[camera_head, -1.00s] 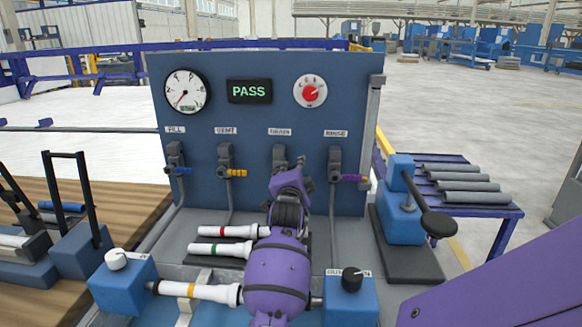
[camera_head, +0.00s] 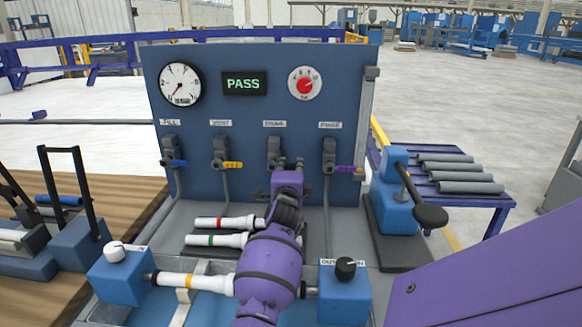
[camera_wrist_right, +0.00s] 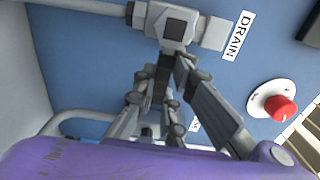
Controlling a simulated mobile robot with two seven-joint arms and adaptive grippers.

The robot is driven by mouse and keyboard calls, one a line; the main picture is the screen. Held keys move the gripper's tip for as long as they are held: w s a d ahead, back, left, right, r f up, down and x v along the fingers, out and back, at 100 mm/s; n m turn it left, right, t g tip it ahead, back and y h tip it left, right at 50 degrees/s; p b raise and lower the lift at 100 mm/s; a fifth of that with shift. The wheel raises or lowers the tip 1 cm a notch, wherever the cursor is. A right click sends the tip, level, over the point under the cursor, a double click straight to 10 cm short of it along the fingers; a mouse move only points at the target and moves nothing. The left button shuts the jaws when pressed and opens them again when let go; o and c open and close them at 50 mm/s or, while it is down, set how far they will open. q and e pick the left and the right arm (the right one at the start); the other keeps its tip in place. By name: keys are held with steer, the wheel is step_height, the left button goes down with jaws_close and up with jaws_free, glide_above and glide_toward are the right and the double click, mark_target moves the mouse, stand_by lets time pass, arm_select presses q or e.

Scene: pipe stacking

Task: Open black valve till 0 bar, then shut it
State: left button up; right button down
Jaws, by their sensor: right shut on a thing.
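The black valve (camera_head: 274,150) is the one labelled DRAIN, third from left on the blue panel; its lever is mostly hidden by my gripper in the head view. In the right wrist view the valve body (camera_wrist_right: 170,22) is at the top, with its black lever (camera_wrist_right: 161,74) running down between my fingers. My right gripper (camera_head: 279,190) is shut on this lever, also in the wrist view (camera_wrist_right: 166,82). The pressure gauge (camera_head: 180,83) at the panel's upper left has its needle pointing down and left; its numbers are too small to read. My left gripper is not in view.
A green PASS display (camera_head: 245,83) and a red knob (camera_head: 304,84) are on the panel. The blue (camera_head: 175,163), yellow (camera_head: 232,165) and purple (camera_head: 347,169) valve levers flank the black one. White pipes (camera_head: 225,223) lie below. A lever press (camera_head: 398,205) stands right.

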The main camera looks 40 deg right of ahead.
steer(key=shift+f, duration=0.1)
steer(key=c, duration=1.8)
jaws_free()
steer(key=v, duration=1.2)
